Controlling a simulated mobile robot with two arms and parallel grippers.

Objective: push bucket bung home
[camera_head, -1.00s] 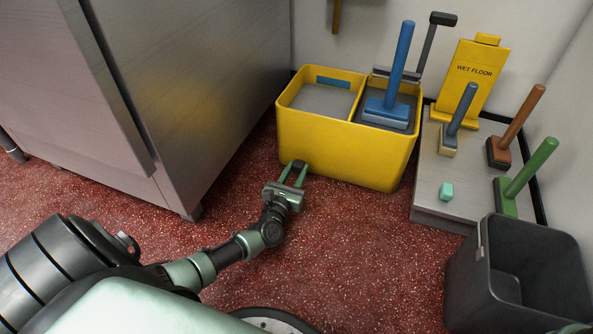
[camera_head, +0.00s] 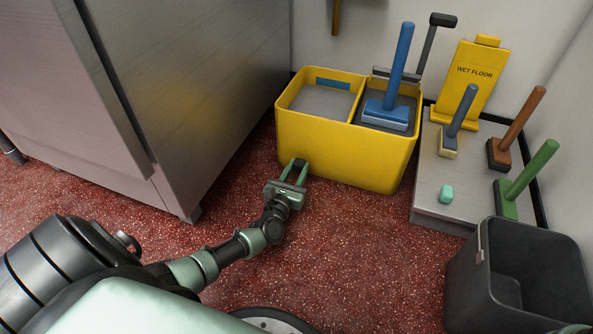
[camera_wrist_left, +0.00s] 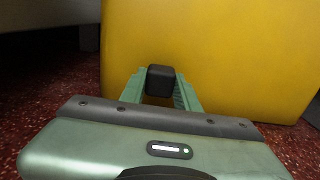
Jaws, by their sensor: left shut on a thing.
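The yellow two-compartment bucket (camera_head: 345,150) stands on the red floor against the back wall. Its yellow wall (camera_wrist_left: 225,50) fills most of the left wrist view. My left gripper (camera_head: 296,172) is at the lower left of the bucket's front wall. In the left wrist view my left gripper (camera_wrist_left: 161,88) is shut on a small black bung (camera_wrist_left: 160,80), with one green finger on each side. The bung is against or very close to the yellow wall; any hole behind it is hidden. My right gripper is not in view.
A steel cabinet (camera_head: 200,100) stands close on the left. A blue-handled brush (camera_head: 398,75) stands in the bucket's right compartment. A grey platform (camera_head: 440,200) with several brushes and a wet floor sign (camera_head: 472,75) is on the right. A dark bin (camera_head: 515,270) stands in front of it.

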